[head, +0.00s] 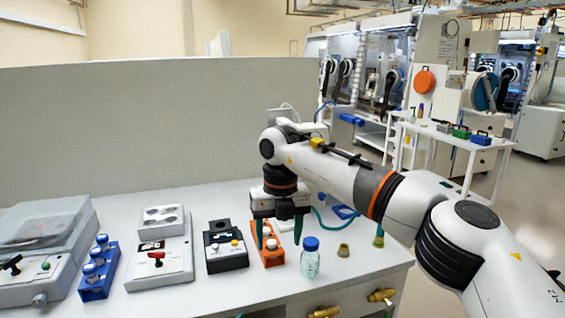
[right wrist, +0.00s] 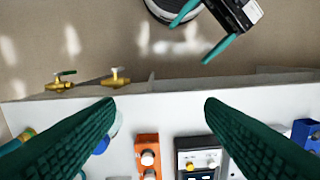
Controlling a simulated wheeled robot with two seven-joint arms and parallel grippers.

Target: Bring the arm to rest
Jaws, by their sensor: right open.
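My right arm comes in from the right in the head view and reaches over the white bench (head: 215,285). Its gripper (head: 279,240) points down with its two green fingers apart and nothing between the tips. It hangs over or close to an orange block (head: 267,255) holding white-topped vials; the exact height is hard to tell. In the right wrist view the two dark green fingers are wide apart, with the orange block (right wrist: 147,150) beyond them. My left gripper (right wrist: 188,45) shows at the top of that view, away from the bench, with its teal fingers apart.
A blue-capped bottle (head: 310,262) stands close to the right gripper. A black device (head: 226,250), a white device with a red switch (head: 160,262) and a blue vial block (head: 98,270) stand left. A grey partition (head: 150,130) rises behind. Brass valves (head: 381,295) stick out in front.

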